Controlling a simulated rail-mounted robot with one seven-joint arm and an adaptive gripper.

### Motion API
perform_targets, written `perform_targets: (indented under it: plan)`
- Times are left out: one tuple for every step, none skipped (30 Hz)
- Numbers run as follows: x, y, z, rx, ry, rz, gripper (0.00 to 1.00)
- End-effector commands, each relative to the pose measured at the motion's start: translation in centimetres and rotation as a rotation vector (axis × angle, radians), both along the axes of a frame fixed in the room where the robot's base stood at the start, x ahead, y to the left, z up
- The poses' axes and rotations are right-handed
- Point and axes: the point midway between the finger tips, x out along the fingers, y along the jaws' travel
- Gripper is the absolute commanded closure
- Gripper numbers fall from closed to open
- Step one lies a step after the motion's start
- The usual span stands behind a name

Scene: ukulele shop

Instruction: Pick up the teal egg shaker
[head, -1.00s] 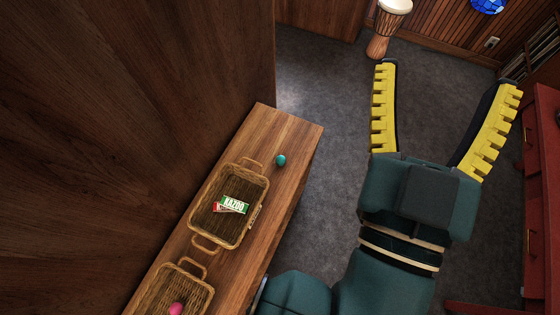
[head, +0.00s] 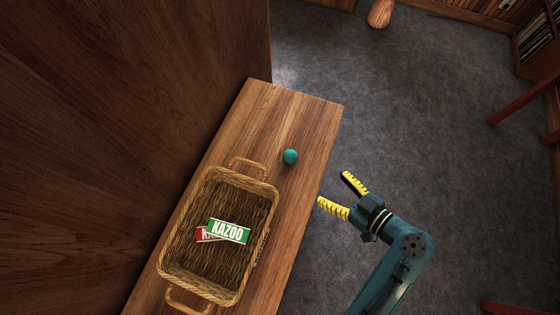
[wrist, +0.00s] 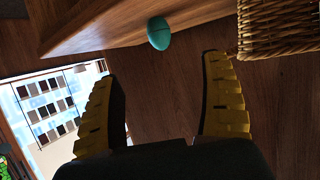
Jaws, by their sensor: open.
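The teal egg shaker (head: 290,157) lies on the wooden bench top (head: 301,116), near its far end and beyond the basket. It also shows in the wrist view (wrist: 159,33), ahead of my fingertips and between their lines. My gripper (head: 338,195) is open and empty, just off the bench's right edge and to the right of the egg. In the wrist view the yellow-padded fingers of my gripper (wrist: 160,75) stand wide apart, with a gap between them and the egg.
A wicker basket (head: 172,235) holding red and green kazoo boxes (head: 229,231) stands on the bench near the egg. A dark wooden wall (head: 100,100) rises at the left. Open grey floor lies to the right, with red furniture legs (head: 520,102) beyond.

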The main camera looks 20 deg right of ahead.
Motion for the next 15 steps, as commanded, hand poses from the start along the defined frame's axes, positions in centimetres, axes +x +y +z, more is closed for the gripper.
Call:
perform_targets:
  plan:
    - [0.4,-0.1,0.0,-0.004,-0.003,-0.003,0.21]
    - [0.8,0.1,-0.1,-0.003,-0.002,-0.001,0.21]
    - [1.4,0.5,-0.3,-0.002,-0.002,0.001,0.21]
    - [2.0,0.8,-0.6,-0.001,-0.001,0.004,0.21]
    - [2.6,1.1,-0.9,-0.001,-0.001,0.004,0.21]
    - [3.5,1.4,-1.2,-0.004,-0.002,0.004,0.21]
    - [4.2,1.7,-1.5,-0.003,0.000,0.003,0.21]
    - [4.8,2.0,-1.8,-0.004,0.000,0.005,0.21]
    - [5.6,2.3,-2.2,-0.002,-0.001,0.004,0.21]
    - [6.2,2.6,-2.4,-0.003,-0.001,0.003,0.21]
    - [6.8,2.8,-2.7,-0.003,0.000,0.003,0.21]
    - [7.6,3.1,-3.0,-0.004,-0.001,0.003,0.21]
    - [8.1,3.3,-3.2,-0.003,-0.001,0.002,0.21]
    - [8.5,3.5,-3.4,-0.003,0.000,0.001,0.21]
    - [8.9,3.6,-3.6,-0.003,-0.001,0.000,0.21]
